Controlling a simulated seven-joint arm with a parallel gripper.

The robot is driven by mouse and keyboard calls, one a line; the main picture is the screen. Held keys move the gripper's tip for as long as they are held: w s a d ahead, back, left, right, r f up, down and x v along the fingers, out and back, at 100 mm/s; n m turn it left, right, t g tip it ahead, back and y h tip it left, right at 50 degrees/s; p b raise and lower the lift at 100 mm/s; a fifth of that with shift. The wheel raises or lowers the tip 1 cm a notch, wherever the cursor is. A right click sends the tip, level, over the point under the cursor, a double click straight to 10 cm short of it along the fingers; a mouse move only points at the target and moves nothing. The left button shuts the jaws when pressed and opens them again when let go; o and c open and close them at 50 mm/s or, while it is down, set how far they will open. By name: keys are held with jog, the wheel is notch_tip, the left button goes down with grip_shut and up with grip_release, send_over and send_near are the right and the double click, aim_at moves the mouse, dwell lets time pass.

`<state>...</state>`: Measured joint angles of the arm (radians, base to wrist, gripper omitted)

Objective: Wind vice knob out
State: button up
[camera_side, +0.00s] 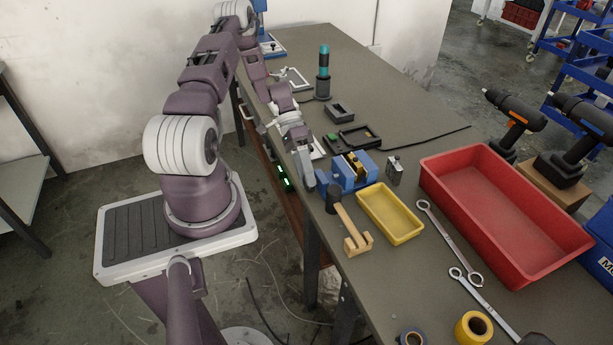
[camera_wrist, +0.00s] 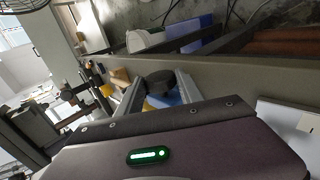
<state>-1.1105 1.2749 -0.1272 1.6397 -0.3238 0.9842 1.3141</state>
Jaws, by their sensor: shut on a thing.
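The blue vice (camera_side: 349,173) stands on the bench near its left edge, with a brass-coloured piece at its jaws. My gripper (camera_side: 318,184) is low at the bench edge, on the left side of the vice. In the wrist view, a dark round knob (camera_wrist: 160,80) sits between the two grey fingers of my gripper (camera_wrist: 156,88), which is shut on it. Part of the blue vice (camera_wrist: 166,99) shows below the knob. In the side view the knob is hidden by my gripper, so its turn cannot be told.
A red bin (camera_side: 470,158), spanners (camera_side: 450,243) and tape rolls (camera_side: 474,328) lie farther right and front.

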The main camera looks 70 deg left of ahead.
dwell(0.4)
jog(key=o, duration=1.3)
